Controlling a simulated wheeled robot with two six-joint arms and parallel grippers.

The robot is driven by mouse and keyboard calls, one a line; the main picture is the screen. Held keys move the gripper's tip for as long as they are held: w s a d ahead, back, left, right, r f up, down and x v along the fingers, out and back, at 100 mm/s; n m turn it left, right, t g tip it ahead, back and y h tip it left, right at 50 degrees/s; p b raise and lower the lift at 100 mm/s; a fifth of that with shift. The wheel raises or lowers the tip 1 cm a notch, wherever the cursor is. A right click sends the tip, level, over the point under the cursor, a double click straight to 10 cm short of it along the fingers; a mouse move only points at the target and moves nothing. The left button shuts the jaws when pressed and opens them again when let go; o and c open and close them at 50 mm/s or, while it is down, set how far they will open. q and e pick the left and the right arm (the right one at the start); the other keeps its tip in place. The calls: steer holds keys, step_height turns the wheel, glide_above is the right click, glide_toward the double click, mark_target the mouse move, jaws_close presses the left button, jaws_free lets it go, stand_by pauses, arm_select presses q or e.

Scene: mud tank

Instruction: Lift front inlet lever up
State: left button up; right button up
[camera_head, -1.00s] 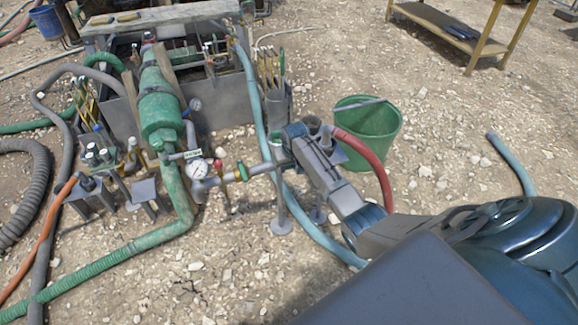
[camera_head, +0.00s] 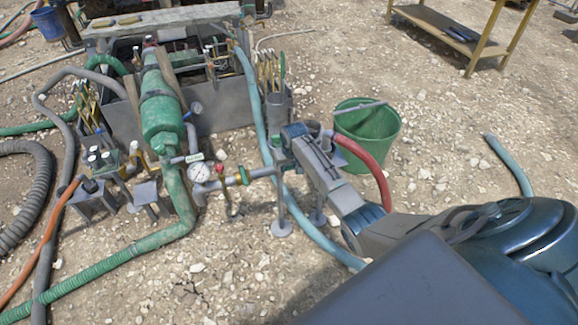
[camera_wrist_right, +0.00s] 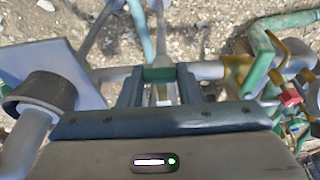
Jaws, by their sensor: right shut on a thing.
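My right gripper (camera_head: 283,152) reaches in from the right in the head view, at the grey horizontal pipe of the inlet assembly. It also shows in the right wrist view (camera_wrist_right: 160,92), where its two dark fingers are shut on the lever (camera_wrist_right: 160,74), a small green piece with a pale strip below it. The lever lies across the grey pipe (camera_wrist_right: 208,71). In the head view my gripper hides most of it, so its exact tilt cannot be told. My left gripper is not in view.
A green bucket (camera_head: 367,133) with a red hose (camera_head: 372,165) stands to the right. A blue hose (camera_head: 318,236) runs below. Open gravel lies beyond.

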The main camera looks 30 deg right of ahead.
steer(key=shift+r, duration=0.25)
steer(key=shift+w+d+r+p, duration=0.1)
steer(key=shift+w+r+p, duration=0.25)
steer(key=shift+r+p, duration=0.45)
steer(key=o, duration=1.8)
steer(key=shift+f, duration=0.1)
steer(key=shift+o, duration=0.2)
step_height(320, 180, up, 8)
steer(key=p, duration=0.8)
steer(key=shift+s, duration=0.1)
